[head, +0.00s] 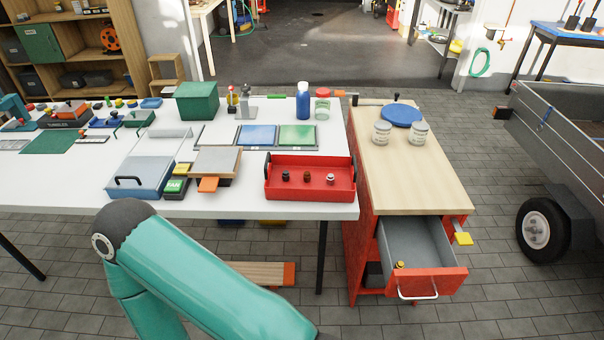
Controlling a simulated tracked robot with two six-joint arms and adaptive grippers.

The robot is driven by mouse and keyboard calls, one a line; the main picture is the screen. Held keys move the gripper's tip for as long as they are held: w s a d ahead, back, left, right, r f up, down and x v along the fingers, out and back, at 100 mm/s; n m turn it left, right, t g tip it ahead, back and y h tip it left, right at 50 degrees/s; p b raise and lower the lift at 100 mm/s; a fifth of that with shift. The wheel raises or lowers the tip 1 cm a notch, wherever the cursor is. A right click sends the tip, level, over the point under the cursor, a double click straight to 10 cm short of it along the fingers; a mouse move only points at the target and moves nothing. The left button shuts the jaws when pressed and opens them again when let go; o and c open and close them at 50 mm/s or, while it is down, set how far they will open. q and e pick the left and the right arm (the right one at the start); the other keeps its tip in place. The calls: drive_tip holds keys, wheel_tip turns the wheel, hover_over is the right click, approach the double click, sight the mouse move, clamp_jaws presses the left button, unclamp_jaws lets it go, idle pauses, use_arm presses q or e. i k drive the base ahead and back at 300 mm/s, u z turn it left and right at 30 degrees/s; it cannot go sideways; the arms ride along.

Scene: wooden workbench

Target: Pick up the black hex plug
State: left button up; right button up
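Three small plugs stand in a red tray (310,197) at the right end of the white table. The left one (285,176) looks dark, close to black, the middle one (307,176) dark brown, and the right one (330,179) pale with a dark part. They are too small for me to tell which has a hex shape. A teal arm link of mine crosses the lower left of the head view. Neither gripper is in view.
A red cabinet (357,235) with a wooden top stands right of the table. Its drawer (433,279) is open, with a small yellowish piece (399,265) inside. A grey-topped block (216,162) and a blue bin (140,177) lie left of the tray.

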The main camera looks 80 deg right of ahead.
sight(286, 175)
drive_tip(key=z, duration=4.85)
drive_tip(key=k, duration=0.15)
drive_tip(key=u, duration=2.5)
drive_tip(key=i, duration=1)
drive_tip(key=u, duration=0.2)
drive_tip(key=k, duration=0.9)
drive_tip(key=z, duration=0.15)
drive_tip(key=i, duration=0.9)
